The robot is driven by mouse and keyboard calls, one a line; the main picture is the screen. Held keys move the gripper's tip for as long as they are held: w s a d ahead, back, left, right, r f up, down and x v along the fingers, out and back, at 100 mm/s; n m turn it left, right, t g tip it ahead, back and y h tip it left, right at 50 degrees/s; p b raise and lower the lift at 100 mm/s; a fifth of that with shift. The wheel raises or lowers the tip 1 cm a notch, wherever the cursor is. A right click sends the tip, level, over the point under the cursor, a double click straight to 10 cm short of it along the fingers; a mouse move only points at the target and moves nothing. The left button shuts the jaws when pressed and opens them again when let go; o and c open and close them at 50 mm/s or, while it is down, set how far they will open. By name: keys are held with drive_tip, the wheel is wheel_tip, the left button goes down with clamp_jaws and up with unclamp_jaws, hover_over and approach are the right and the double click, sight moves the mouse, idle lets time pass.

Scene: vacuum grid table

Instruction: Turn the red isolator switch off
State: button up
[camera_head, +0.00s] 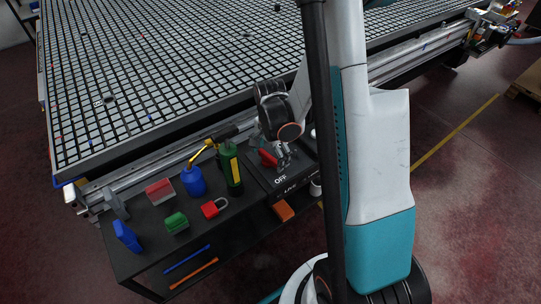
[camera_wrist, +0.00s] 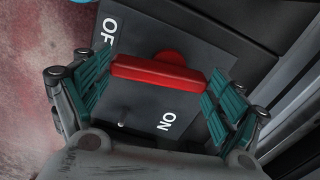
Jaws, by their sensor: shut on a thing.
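The red isolator switch (camera_head: 268,158) is on a dark box (camera_head: 258,178) on the side shelf, with OFF and LIVE lettering on its front edge. In the wrist view the red handle bar (camera_wrist: 155,70) lies across the dark plate, in front of a round red hub. The OFF label (camera_wrist: 109,35) is at the upper left and the ON label (camera_wrist: 167,121) at the lower right. The bar lies between these labels, nearly crosswise. My gripper (camera_wrist: 155,77) is shut on the handle, one pad at each end. In the head view my gripper (camera_head: 284,156) partly hides the switch.
Left of the switch box stand a green bottle (camera_head: 231,170) and a blue oil can (camera_head: 193,181). A red padlock (camera_head: 214,207), green block (camera_head: 176,223) and blue block (camera_head: 126,236) lie on the shelf (camera_head: 150,255). The grid table (camera_head: 90,165) rises behind.

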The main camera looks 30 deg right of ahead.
sight(270, 157)
drive_tip(key=shift+a+m, duration=0.1)
drive_tip(key=shift+m, duration=0.8)
drive_tip(key=o, duration=0.9)
wheel_tip(270, 157, up, 12)
idle(0.4)
